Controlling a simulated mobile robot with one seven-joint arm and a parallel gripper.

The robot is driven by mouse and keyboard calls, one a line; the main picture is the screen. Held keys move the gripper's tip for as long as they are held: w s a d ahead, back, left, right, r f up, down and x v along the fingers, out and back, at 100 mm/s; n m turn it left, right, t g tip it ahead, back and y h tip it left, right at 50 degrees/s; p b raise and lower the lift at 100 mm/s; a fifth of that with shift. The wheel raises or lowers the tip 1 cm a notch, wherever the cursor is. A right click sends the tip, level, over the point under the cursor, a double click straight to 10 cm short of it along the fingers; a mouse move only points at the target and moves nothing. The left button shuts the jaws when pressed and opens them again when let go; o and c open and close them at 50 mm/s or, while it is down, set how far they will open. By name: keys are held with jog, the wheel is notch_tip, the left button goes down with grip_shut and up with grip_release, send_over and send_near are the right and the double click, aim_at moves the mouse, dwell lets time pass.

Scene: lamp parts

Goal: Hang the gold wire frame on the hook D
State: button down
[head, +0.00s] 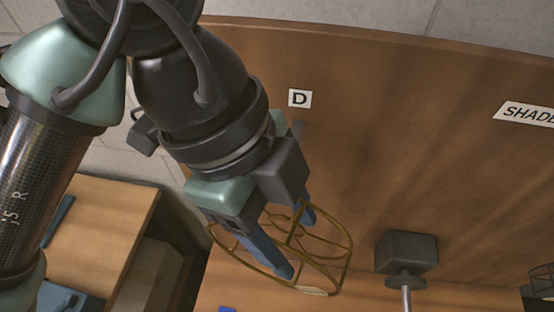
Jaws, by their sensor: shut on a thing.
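The gold wire frame (341,262) is a cage of thin rings and ribs, held tilted below my gripper. My gripper (298,245) has blue fingers and is shut on the wire frame. One finger passes in front of the frame and the other is partly behind its wires. The label D (300,98) is on the wooden back panel, above and to the right of my gripper.
A dark grey block with a metal rod (406,252) is to the right of the frame. A SHADE label (527,113) is on the panel (420,130) at right. Another dark wire item (541,281) shows at the right edge. A wooden cabinet (105,215) stands at left.

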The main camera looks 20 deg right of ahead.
jog(key=w+d+f+b, duration=0.1)
jog(key=w+d+f, duration=0.1)
jog(key=w+d, duration=0.2)
jog(key=shift+w+d, duration=0.15)
jog(key=shift+w, duration=0.9)
dwell(0.8)
jog(key=shift+c, duration=2.2)
grip_release()
jog(key=shift+o, duration=1.1)
jog(key=shift+f, duration=0.1)
jog(key=shift+o, duration=0.8)
jog(key=shift+w+d, duration=0.2)
jog(key=shift+w, duration=0.1)
